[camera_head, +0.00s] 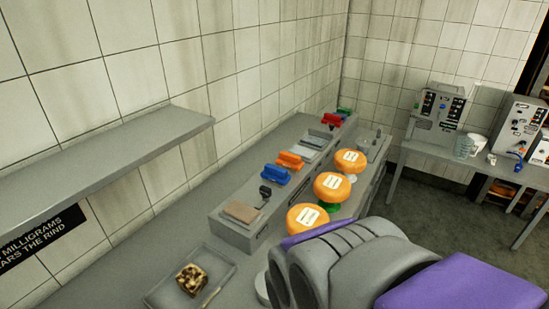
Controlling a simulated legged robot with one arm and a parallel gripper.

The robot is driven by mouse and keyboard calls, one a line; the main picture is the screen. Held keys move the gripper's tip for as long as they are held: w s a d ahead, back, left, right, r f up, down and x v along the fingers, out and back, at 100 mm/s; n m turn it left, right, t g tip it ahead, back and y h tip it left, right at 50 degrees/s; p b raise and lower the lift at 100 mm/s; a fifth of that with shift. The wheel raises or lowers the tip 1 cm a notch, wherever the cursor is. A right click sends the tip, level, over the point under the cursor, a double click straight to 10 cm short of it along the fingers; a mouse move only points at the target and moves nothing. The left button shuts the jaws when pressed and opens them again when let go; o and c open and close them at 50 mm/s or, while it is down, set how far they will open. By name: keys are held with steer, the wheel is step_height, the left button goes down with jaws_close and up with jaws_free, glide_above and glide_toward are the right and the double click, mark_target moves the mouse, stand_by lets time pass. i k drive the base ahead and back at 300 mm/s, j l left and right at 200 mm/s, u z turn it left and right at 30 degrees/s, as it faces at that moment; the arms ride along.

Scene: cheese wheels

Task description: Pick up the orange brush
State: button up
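The orange brush (290,160) lies on the grey raised ledge along the tiled wall, between the blue brush (275,175) and a flat pale grey item. It looks upright on its base, with nothing on top. My gripper (340,262), grey with purple parts, fills the lower right, nearer to me and apart from the brush. Its fingertips are not clear, so I cannot tell whether it is open or shut.
Three orange cheese wheels (332,186) with pale labels stand right of the brushes. Red (332,119) and green (344,111) brushes lie farther back. A grey shelf (100,150) juts from the left wall. A tray (222,270) holds a mottled block. Machines stand on a right table (440,152).

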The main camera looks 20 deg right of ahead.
mark_target(292, 162)
steer(key=u, duration=1.25)
steer(key=z, duration=1.95)
steer(key=i+l+u, duration=0.15)
steer(key=i+l, duration=0.15)
steer(key=i+l+u, duration=0.15)
steer(key=i+l, duration=0.15)
steer(key=i+l+u, duration=0.1)
steer(key=i+l, duration=0.15)
steer(key=l, duration=0.25)
steer(key=i+l+u, duration=0.15)
steer(key=l, duration=0.25)
steer(key=i+l+u, duration=0.15)
steer(key=i+l, duration=0.2)
steer(key=l, duration=0.15)
steer(key=i, duration=0.2)
